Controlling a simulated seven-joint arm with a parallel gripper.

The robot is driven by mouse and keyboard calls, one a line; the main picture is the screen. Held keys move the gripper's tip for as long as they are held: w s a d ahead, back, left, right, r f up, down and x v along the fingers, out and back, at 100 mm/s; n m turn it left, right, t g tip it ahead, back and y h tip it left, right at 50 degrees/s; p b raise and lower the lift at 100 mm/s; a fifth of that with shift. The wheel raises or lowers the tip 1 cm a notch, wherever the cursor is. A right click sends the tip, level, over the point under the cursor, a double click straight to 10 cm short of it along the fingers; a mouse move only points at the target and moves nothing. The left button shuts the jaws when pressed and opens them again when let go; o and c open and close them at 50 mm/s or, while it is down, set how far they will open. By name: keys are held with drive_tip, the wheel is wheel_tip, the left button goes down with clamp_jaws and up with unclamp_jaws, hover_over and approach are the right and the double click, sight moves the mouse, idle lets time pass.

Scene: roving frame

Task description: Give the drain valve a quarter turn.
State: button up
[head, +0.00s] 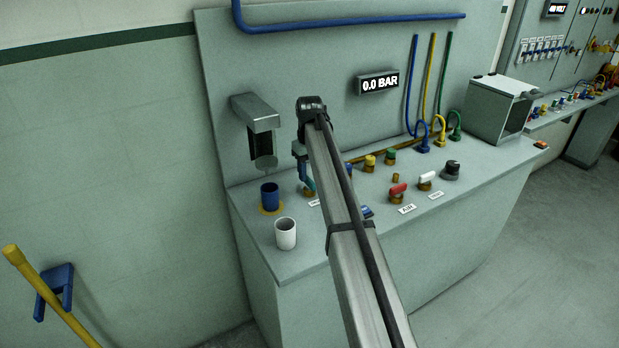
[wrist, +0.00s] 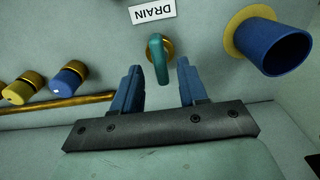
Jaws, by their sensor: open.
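The drain valve has a teal lever handle (wrist: 160,62) on a round brass base (wrist: 170,46), beside a white DRAIN label (wrist: 152,12) that reads upside down in the wrist view. My gripper (wrist: 159,66) is open, its two blue fingers apart. The handle's near end shows between the fingertips, with a gap on each side; whether the tips are level with it in depth I cannot tell. In the head view my gripper (head: 305,178) is low over the bench, and my arm hides most of the valve.
A blue cup (head: 269,197) on a yellow ring and a white cup (head: 286,233) stand left of my gripper. Blue and yellow knobs (wrist: 68,80) and a brass pipe (wrist: 60,103) lie on the other side. Red (head: 398,190) and white (head: 425,180) handled valves stand further right.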

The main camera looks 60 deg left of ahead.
drive_tip(key=shift+f, duration=1.25)
drive_tip(key=shift+c, duration=0.4)
clamp_jaws()
